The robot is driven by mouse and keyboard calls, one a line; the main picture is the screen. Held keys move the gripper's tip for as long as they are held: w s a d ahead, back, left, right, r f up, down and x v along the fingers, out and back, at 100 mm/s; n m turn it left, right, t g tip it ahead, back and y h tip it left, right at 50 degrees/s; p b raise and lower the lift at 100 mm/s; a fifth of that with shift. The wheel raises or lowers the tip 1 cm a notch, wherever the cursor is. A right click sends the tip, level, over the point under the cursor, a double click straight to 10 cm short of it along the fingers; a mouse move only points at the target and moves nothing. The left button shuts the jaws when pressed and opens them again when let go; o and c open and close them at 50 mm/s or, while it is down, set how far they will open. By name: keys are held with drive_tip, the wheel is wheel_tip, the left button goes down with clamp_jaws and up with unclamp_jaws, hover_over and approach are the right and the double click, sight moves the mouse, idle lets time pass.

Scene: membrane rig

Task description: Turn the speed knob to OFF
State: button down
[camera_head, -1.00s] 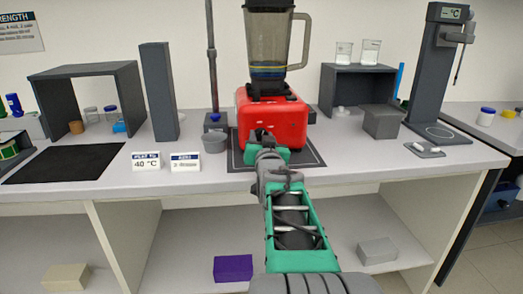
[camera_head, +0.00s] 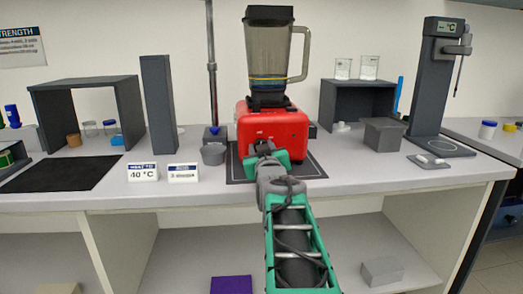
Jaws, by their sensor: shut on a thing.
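A blender with a red base (camera_head: 288,125) and a clear jar (camera_head: 270,52) stands on a dark mat (camera_head: 312,171) on the bench. My gripper (camera_head: 262,147) is at the front face of the red base, left of its middle. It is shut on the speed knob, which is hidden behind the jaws. The knob's pointer and the OFF mark cannot be made out.
A small grey cup (camera_head: 213,154) and two signs, one reading 40 °C (camera_head: 142,172), stand left of the blender. A grey block (camera_head: 384,134) and a dark shelf (camera_head: 357,103) are to the right.

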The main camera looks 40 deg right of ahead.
drive_tip(key=shift+f, duration=0.1)
drive_tip(key=c, duration=0.9)
unclamp_jaws()
drive_tip(key=v, duration=0.7)
drive_tip(key=shift+s+a, duration=0.25)
drive_tip(key=shift+s, duration=0.1)
